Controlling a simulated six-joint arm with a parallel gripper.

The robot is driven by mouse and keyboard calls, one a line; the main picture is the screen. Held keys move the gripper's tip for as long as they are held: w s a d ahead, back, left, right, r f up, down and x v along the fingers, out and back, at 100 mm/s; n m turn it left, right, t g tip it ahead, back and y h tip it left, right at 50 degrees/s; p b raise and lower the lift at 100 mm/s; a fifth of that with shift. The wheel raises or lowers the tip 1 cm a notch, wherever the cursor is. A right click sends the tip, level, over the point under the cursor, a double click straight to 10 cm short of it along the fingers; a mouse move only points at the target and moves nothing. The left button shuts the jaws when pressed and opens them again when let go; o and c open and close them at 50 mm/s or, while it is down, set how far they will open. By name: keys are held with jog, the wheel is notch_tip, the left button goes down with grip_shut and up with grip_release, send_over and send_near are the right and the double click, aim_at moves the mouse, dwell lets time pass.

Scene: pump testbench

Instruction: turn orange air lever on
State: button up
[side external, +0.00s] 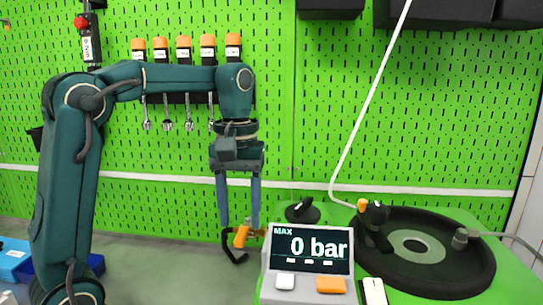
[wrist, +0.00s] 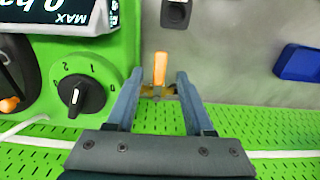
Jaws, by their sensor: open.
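The orange air lever (side external: 241,236) sits on a valve just left of the display box in the side view. It also shows in the wrist view (wrist: 159,68), standing upright in the picture, with a brass fitting (wrist: 157,90) at its base. My gripper (side external: 240,226) points down over the lever, open. In the wrist view my gripper (wrist: 159,75) has one finger on each side of the lever, with a gap visible on both sides. The display (side external: 310,248) reads 0 bar. The lever's lower part is partly hidden in the side view.
A black numbered dial (wrist: 82,94) sits on the green panel left of my fingers. The display box has a white button (side external: 285,281) and an orange button (side external: 331,285). A round black plate (side external: 440,268) stands at right. A blue bin (wrist: 299,63) lies on the grey surface.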

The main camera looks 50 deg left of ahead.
aim_at(244, 231)
jog(key=shift+f, duration=1.3)
grip_shut()
dwell(0.5)
